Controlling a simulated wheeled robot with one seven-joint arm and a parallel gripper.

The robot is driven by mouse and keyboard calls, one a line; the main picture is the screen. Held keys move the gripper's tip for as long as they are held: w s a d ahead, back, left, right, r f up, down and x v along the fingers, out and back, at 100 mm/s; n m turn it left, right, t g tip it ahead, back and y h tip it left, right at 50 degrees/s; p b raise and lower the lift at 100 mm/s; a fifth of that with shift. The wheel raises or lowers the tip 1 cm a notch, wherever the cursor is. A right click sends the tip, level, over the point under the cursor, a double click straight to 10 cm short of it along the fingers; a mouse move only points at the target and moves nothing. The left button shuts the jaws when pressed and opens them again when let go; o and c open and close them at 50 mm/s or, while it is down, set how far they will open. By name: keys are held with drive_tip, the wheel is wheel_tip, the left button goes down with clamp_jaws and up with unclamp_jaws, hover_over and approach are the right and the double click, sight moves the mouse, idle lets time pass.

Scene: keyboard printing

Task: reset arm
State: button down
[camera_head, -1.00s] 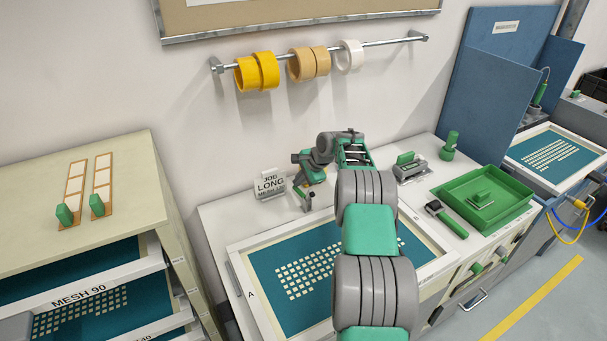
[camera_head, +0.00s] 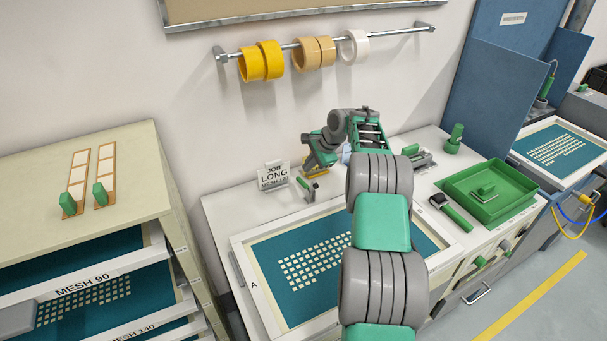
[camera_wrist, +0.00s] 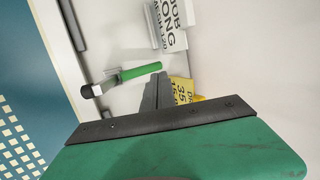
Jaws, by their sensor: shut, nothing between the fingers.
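My gripper (camera_head: 313,162) is over the back of the white worktop, to the right of the job sign (camera_head: 273,176). In the wrist view its thin dark fingers (camera_wrist: 157,80) are together, with nothing between them. A green-handled tool (camera_wrist: 138,71) lies on the worktop beside the fingertips, and it also shows in the head view (camera_head: 307,188). A yellow card (camera_wrist: 183,88) with dark print is partly hidden behind the fingers. My arm reaches forward over the framed screen (camera_head: 310,262) and hides part of it.
A green tray (camera_head: 490,192) and a green-handled scraper (camera_head: 452,212) are on the right of the worktop. Tape rolls (camera_head: 262,60) hang on a wall rail above. A cabinet with screen drawers (camera_head: 97,287) stands at the left. Blue panels (camera_head: 500,75) stand at the right.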

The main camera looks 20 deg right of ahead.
drive_tip(key=s+a+r+n+h, duration=0.1)
drive_tip(key=s+a+r+n, duration=0.7)
drive_tip(key=s+a+r, duration=0.55)
drive_tip(key=s+a+n, duration=0.4)
drive_tip(key=s, duration=0.6)
drive_tip(key=s+a+f+n+g+h, duration=0.1)
drive_tip(key=s+a+n, duration=0.3)
drive_tip(key=s, duration=0.7)
drive_tip(key=shift+a+f+h, duration=0.15)
drive_tip(key=shift+a+h, duration=0.15)
drive_tip(key=shift+a, duration=0.3)
drive_tip(key=shift+s, duration=0.1)
